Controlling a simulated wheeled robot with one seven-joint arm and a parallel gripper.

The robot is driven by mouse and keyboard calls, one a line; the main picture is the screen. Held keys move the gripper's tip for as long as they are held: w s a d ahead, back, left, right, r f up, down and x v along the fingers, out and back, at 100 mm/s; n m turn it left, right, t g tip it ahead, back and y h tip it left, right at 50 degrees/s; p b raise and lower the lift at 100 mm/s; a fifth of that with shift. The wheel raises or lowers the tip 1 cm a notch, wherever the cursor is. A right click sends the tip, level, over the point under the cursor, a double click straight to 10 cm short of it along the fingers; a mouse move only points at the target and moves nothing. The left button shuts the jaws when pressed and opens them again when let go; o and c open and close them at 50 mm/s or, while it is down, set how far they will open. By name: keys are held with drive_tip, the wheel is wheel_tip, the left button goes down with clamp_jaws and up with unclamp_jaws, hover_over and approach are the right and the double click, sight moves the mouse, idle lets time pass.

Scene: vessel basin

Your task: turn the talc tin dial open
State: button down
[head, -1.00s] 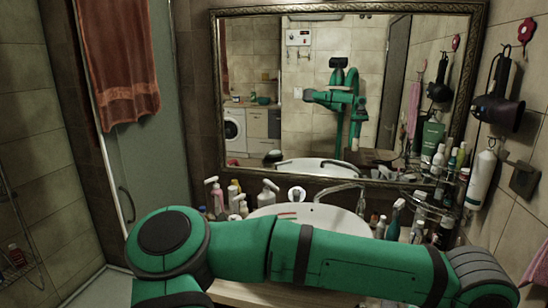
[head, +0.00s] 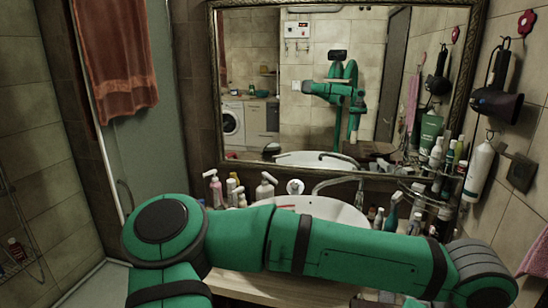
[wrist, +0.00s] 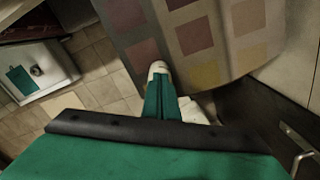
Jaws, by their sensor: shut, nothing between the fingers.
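I cannot pick out the talc tin or its dial with certainty. Several bottles and small containers crowd the basin in the head view, too small to tell apart. My gripper (wrist: 158,68) shows in the wrist view as two green fingers with pale tips, lying together with nothing between them. It points over the tiled floor, beside a cloth with coloured squares. In the head view my green arm crosses the front of the basin, and the gripper itself is not directly visible there.
The white basin (head: 330,208) with its faucet (head: 340,181) stands below a framed mirror (head: 262,168). Bottles stand left (head: 266,188) and right (head: 391,211) of it. A hair dryer (head: 497,103) hangs on the right wall. A red towel (head: 117,60) hangs at left.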

drive_tip(key=shift+s+d+f, duration=0.1)
drive_tip(key=shift+s+f, duration=0.05)
drive_tip(key=shift+s, duration=0.15)
drive_tip(key=shift+w+d, duration=0.1)
wheel_tip(320, 180, up, 6)
drive_tip(key=shift+w+d, duration=0.25)
idle(0.6)
drive_tip(key=shift+w, duration=0.1)
